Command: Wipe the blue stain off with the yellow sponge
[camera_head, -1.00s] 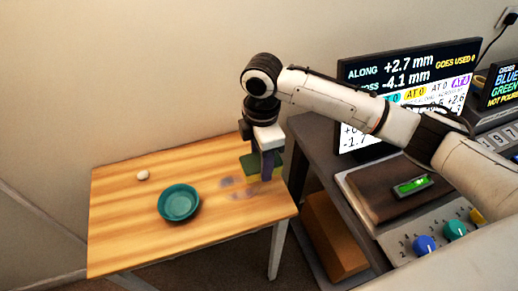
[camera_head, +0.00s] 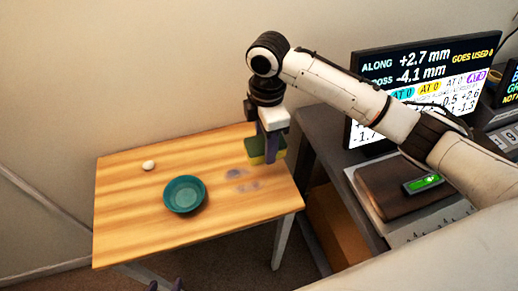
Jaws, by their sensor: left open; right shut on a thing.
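The sponge (camera_head: 254,150), dark green on top with a yellow underside, is in my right gripper (camera_head: 268,156), shut on it. It is held at the right part of the wooden table, seemingly a little above the top. The blue stain (camera_head: 234,173) shows as faint blue-grey smudges on the wood, just left of and in front of the sponge. My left gripper (camera_head: 165,285) shows only as two dark purple fingertips at the bottom edge, apart and with nothing visible between them.
A teal bowl (camera_head: 184,194) stands on the table (camera_head: 125,225) left of the stain. A small white round thing (camera_head: 149,165) lies behind it. A grey bench with a screen (camera_head: 425,80) and a brown block (camera_head: 388,190) stands at the right.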

